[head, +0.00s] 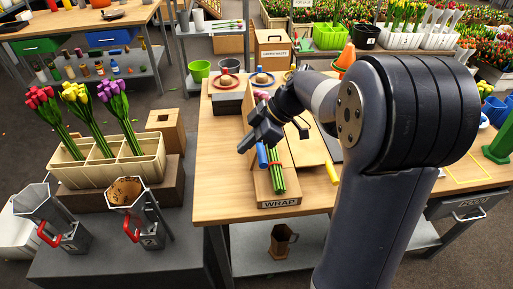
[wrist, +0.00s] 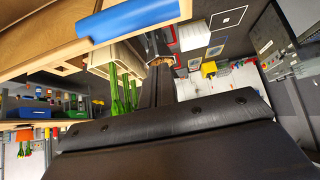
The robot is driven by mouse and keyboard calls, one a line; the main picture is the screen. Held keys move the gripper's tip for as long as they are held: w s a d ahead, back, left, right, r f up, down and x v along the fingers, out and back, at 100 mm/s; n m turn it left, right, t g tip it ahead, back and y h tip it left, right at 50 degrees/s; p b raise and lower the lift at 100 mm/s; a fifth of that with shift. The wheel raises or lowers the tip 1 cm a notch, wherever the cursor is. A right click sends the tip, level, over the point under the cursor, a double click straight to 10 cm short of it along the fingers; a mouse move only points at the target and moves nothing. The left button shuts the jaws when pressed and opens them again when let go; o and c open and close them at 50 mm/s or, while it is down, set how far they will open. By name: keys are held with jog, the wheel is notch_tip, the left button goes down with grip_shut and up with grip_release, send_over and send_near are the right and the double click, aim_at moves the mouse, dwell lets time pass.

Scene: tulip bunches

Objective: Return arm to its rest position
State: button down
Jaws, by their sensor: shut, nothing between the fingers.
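My gripper (head: 250,143) hangs above the left part of the wooden table, with my dark arm reaching in from the right. Its fingers are shut and empty; they also show in the wrist view (wrist: 154,80). Below and beside it, a tulip bunch with green stems (head: 277,170) lies in a tan tray labelled WRAP (head: 280,203). My gripper is apart from the stems as far as I can tell. A blue cylinder (head: 262,156) is just below the gripper, and it looms close in the wrist view (wrist: 130,20).
A cream divided box (head: 110,172) holds red, yellow and purple tulip bunches at the left. Two grey containers with red handles (head: 135,200) stand before it. A yellow cylinder (head: 332,173) lies right of the tray. Saucers with pots (head: 262,79) sit at the table's back. Bare wood (head: 222,180) is left of the tray.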

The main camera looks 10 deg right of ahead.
aim_at(260, 153)
jog(key=d+v, duration=0.1)
jog(key=v, duration=0.8)
jog(key=shift+d, duration=0.25)
jog(key=shift+s+f, duration=0.1)
jog(key=shift+f, duration=0.05)
jog(key=a+f, duration=0.1)
jog(key=f, duration=0.2)
jog(key=a+f, duration=0.1)
jog(key=f, duration=0.2)
jog(key=a+f, duration=0.1)
jog(key=f, duration=0.1)
jog(key=shift+a+f, duration=0.2)
jog(key=shift+f, duration=0.2)
jog(key=shift+a, duration=0.2)
